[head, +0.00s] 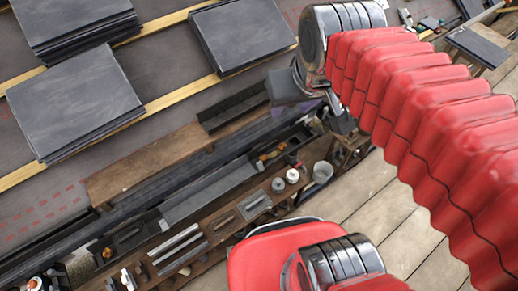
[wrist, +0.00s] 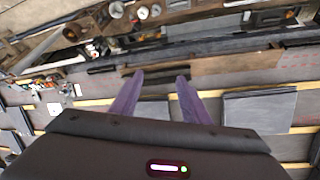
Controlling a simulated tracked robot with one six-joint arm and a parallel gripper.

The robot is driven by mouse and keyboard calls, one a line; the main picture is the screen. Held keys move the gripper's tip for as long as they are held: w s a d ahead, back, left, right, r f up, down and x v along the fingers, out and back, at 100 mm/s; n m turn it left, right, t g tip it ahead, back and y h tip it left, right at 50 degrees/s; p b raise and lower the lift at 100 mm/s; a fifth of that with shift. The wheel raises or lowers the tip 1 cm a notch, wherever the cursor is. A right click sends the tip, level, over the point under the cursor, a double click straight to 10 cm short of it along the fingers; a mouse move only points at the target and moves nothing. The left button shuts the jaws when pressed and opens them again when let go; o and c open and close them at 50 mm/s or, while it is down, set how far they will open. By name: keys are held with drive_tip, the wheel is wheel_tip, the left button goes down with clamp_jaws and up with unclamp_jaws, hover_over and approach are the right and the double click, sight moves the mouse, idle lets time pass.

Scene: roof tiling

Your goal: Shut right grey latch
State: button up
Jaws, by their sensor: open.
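My gripper (wrist: 160,82) shows in the wrist view as two purple fingers spread apart, with nothing between them. The fingers point toward a long brown board and the workbench beyond it. In the head view the gripper end is mostly hidden behind my arm. No part can be surely told as the right grey latch. A small grey plate with a dark slot (head: 254,205) lies on the workbench in the head view, and a similar dark slotted piece (head: 223,222) is left of it. My gripper is apart from both.
Stacks of dark slates (head: 75,103) lie on yellow battens at the upper left. A brown board (head: 150,165) runs along the roof edge. Wooden decking (head: 375,220) is clear at the right.

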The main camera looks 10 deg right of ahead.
drive_tip(key=shift+t, duration=0.4)
drive_tip(key=s, duration=0.1)
drive_tip(key=s+f, duration=0.1)
drive_tip(key=s, duration=0.1)
drive_tip(key=shift+s+f, duration=0.35)
